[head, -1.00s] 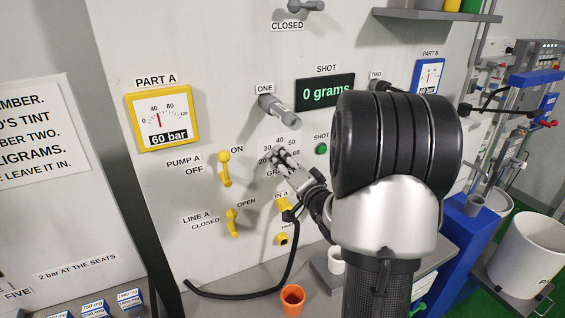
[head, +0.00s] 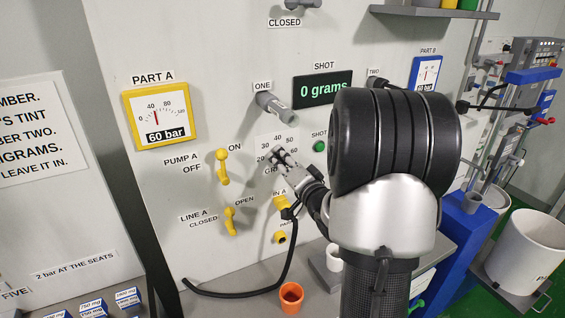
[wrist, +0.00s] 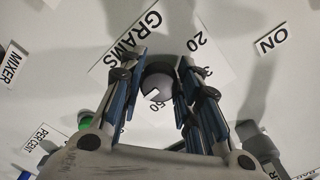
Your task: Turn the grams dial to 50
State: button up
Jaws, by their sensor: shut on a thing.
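The grams dial is a dark round knob (wrist: 158,84) on a white scale plate (wrist: 117,58) marked GRAMS, seen upside down in the wrist view. My gripper (wrist: 160,80) has its two fingers on either side of the knob and is shut on it. A white mark on the knob shows near the number 50, but the fingers hide part of the scale, so I cannot tell the exact setting. The shot display (head: 323,90) reads 0 grams.
The pump A lever (head: 222,166) and line A lever (head: 230,220) are left of the dial. A grey spout (head: 274,105) juts out above it, and a green shot button (head: 320,146) is to the right. An orange cup (head: 291,297) stands below, near a black hose (head: 272,285).

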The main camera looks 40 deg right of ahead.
jog(key=shift+n, duration=0.3)
jog(key=n+b, duration=0.4)
jog(key=shift+f, duration=0.15)
jog(key=shift+c, duration=0.3)
jog(key=shift+d+n+b, duration=0.1)
jog(key=shift+n+b, duration=1.4)
jog(key=shift+n, duration=0.4)
